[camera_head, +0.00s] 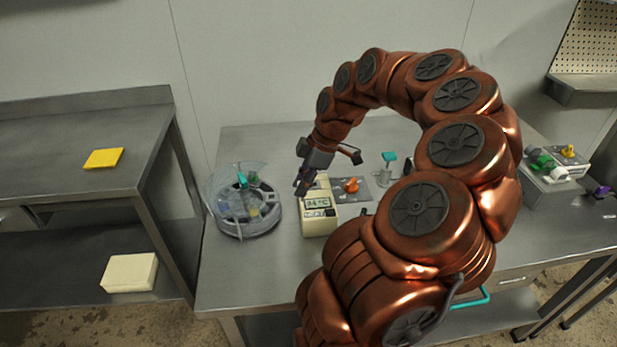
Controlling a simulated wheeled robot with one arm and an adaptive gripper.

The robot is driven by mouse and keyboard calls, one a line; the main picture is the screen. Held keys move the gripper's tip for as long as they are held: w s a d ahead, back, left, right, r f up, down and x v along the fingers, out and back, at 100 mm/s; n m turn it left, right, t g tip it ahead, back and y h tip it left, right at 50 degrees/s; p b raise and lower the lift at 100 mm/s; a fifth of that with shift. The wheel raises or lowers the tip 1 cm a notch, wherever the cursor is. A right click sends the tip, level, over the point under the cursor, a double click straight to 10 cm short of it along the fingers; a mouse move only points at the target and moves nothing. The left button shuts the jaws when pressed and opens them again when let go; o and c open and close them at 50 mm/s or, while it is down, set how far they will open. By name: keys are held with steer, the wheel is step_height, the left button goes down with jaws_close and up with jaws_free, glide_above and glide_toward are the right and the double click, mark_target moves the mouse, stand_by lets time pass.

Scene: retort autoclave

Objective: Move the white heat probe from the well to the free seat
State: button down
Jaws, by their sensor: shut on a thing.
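My gripper (304,186) points down beside the upper left of a cream block with a display reading about 84 °C (319,212). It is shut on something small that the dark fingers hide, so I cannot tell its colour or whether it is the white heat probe. The well's opening does not show clearly; the block's far end is partly behind the gripper. A round clear-walled carousel (236,228) stands just left of the gripper, with teal, green, blue and yellow pieces in it. I cannot make out which seat is free.
A grey plate with an orange knob (352,186) lies right of the block, and a teal-topped piece (389,157) stands behind it. A box with green, white and yellow fittings (555,166) is at right. A side table (60,160) holds a yellow pad (103,159).

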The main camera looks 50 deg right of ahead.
steer(key=s+a+b, duration=0.2)
steer(key=a, duration=0.5)
steer(key=shift+s+r, duration=0.25)
steer(key=shift+s, duration=0.15)
